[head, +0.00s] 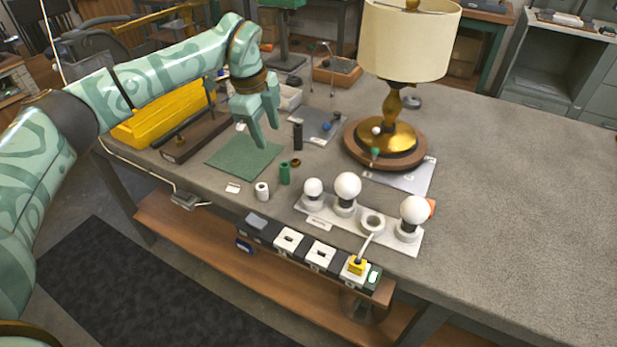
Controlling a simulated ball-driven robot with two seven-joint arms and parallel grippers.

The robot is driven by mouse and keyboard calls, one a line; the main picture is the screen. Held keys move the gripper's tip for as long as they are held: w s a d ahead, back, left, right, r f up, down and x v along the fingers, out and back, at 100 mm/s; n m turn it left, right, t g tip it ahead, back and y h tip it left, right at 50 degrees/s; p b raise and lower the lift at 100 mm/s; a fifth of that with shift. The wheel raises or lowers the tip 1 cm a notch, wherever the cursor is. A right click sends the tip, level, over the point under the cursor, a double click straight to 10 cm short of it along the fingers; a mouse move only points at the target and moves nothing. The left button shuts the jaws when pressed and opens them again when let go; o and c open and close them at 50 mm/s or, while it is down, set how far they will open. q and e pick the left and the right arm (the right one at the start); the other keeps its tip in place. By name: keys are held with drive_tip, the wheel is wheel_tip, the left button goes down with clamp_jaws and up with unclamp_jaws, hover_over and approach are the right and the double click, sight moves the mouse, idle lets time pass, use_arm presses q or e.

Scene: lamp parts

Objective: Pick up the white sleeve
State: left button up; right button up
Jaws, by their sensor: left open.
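The white sleeve (262,191) is a small white cylinder with a dark hole in its top. It stands upright on the grey workbench, left of the green sleeve (285,173). My left gripper (264,128) hangs above the green mat, with its fingers pointing down, apart and empty. It is farther back than the white sleeve and not touching it. My right gripper is not in view.
Beside the sleeves are a black cylinder (298,136), a small brown ring (295,162) and a white label (233,187). A white bulb holder (399,245) with several bulbs lies to the right. A lamp (405,45) stands behind. The right of the bench (510,180) is clear.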

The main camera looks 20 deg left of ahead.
use_arm(q)
drive_tip(key=n+y, duration=0.1)
drive_tip(key=n, duration=0.2)
drive_tip(key=n+g+b, duration=0.2)
drive_tip(key=b, duration=0.2)
hover_over(262, 188)
drive_tip(key=f, duration=0.7)
drive_tip(key=d+f, duration=0.1)
drive_tip(key=f, duration=0.3)
drive_tip(key=shift+s+f, duration=0.1)
drive_tip(key=shift+s, duration=0.05)
drive_tip(key=f, duration=0.1)
drive_tip(key=f+b, duration=0.1)
drive_tip(key=f, duration=0.3)
drive_tip(key=shift+s+a+f+b, duration=0.15)
drive_tip(key=shift+a+f+b, duration=0.1)
drive_tip(key=shift+b, duration=0.15)
drive_tip(key=shift+r, duration=0.2)
drive_tip(key=shift+c, duration=0.9)
clamp_jaws()
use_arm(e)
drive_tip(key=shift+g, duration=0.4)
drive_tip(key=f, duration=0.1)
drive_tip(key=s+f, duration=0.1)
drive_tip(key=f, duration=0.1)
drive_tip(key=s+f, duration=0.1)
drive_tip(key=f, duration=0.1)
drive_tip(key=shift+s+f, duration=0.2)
